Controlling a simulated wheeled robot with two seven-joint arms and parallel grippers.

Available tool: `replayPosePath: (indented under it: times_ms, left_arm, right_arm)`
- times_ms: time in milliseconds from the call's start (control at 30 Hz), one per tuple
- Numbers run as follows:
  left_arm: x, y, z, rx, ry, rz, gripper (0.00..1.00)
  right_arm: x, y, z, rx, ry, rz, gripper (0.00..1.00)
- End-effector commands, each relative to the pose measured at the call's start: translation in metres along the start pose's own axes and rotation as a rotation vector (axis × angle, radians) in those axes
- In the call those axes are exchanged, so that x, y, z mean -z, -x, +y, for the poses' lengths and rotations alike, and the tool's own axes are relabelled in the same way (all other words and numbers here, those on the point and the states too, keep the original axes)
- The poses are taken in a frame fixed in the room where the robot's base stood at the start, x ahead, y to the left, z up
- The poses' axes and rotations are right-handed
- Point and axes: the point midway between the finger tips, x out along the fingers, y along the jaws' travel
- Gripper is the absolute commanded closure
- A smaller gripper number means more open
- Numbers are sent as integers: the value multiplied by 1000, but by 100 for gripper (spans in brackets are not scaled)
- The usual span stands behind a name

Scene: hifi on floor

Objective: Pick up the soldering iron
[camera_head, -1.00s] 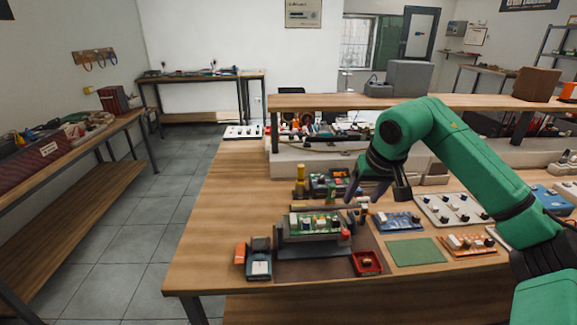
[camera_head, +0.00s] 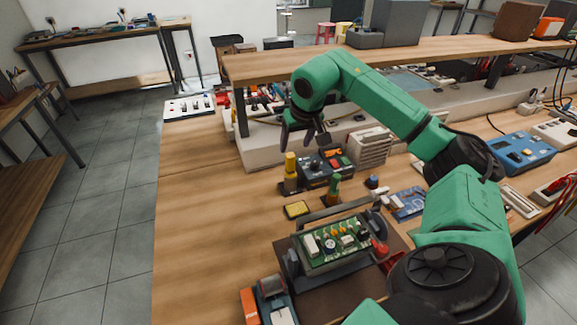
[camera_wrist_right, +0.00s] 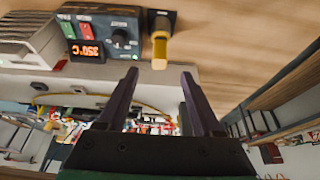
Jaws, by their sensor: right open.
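A yellow upright handle (camera_head: 290,167) on a dark base, apparently the soldering iron in its stand, stands left of the soldering station (camera_head: 326,166). In the right wrist view the yellow handle (camera_wrist_right: 160,48) is beyond the fingertips, beside the station (camera_wrist_right: 100,32) with its lit 350°C display. My right gripper (camera_head: 304,142) is open and empty, above and behind the yellow handle and apart from it. The wrist view shows its two dark fingers (camera_wrist_right: 160,75) spread. My left gripper is not in view.
A raised wooden shelf (camera_head: 400,55) runs behind the arm. A green circuit board (camera_head: 335,243) on a holder, a yellow-topped small tray (camera_head: 297,209) and a green-handled item (camera_head: 333,188) stand in front. The bench's left side (camera_head: 195,215) is clear.

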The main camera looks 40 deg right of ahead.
Motion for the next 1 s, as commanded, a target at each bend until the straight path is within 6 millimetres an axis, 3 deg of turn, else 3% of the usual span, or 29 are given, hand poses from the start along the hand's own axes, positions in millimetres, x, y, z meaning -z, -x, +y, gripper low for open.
replayPosePath:
  times_ms: [167,433,667,700,867,1000]
  left_arm:
    - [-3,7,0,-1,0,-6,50]
    - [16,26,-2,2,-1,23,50]
    - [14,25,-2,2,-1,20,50]
    - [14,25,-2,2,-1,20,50]
    - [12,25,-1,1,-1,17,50]
    - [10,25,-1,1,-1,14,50]
  right_arm:
    - [0,-29,0,1,0,-2,33]
    - [2,-75,2,2,-1,-4,33]
    - [2,-84,3,0,1,0,33]
    - [2,-84,3,0,1,0,36]
    - [2,-83,3,0,1,0,98]
    - [2,-83,2,1,0,1,100]
